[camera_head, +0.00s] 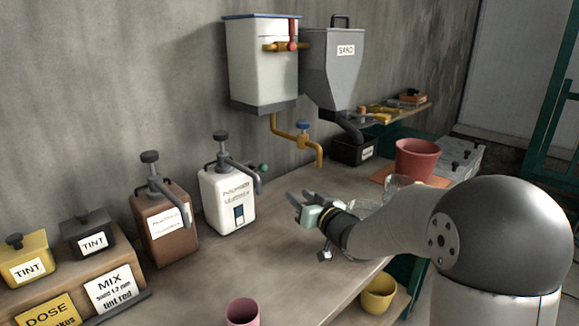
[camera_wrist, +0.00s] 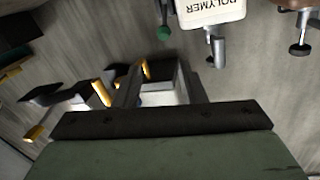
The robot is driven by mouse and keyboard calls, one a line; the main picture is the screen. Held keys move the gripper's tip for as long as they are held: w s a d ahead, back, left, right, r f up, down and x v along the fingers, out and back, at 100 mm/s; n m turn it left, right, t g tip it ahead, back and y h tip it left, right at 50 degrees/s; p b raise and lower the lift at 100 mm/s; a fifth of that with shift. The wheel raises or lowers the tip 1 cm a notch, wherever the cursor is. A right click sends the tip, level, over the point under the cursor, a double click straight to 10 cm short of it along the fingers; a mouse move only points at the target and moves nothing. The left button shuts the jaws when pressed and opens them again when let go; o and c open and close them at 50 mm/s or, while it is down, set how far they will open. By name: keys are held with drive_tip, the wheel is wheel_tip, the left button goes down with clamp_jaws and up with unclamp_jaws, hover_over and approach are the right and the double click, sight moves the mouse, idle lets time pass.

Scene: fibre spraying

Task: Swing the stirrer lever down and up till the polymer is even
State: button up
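The white polymer container (camera_head: 228,203) stands upright on the bench, with a dark pump head and spout on top. The stirrer lever's green knob (camera_head: 264,168) sticks out on its right side. In the wrist view the container (camera_wrist: 212,10) is upside down at the top edge, with the green knob (camera_wrist: 163,32) beside it. My gripper (camera_head: 299,196) is to the right of the knob, apart from it. Its two fingers (camera_wrist: 158,80) stand apart with nothing between them. The polymer inside is hidden, apart from a small dark window on the container's front.
A brown pump container (camera_head: 168,222) stands to the left. A yellow pipe with a blue-handled tap (camera_head: 304,128) hangs behind my gripper. A pink cup (camera_head: 242,312), a red pot (camera_head: 416,160) and a clear glass (camera_head: 398,186) are nearby. The bench in front of the polymer container is clear.

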drive_tip(key=p, duration=0.3)
approach(266, 170)
drive_tip(key=x, duration=0.9)
drive_tip(key=shift+a+r, duration=0.1)
drive_tip(key=shift+a, duration=0.05)
drive_tip(key=shift+c, duration=0.4)
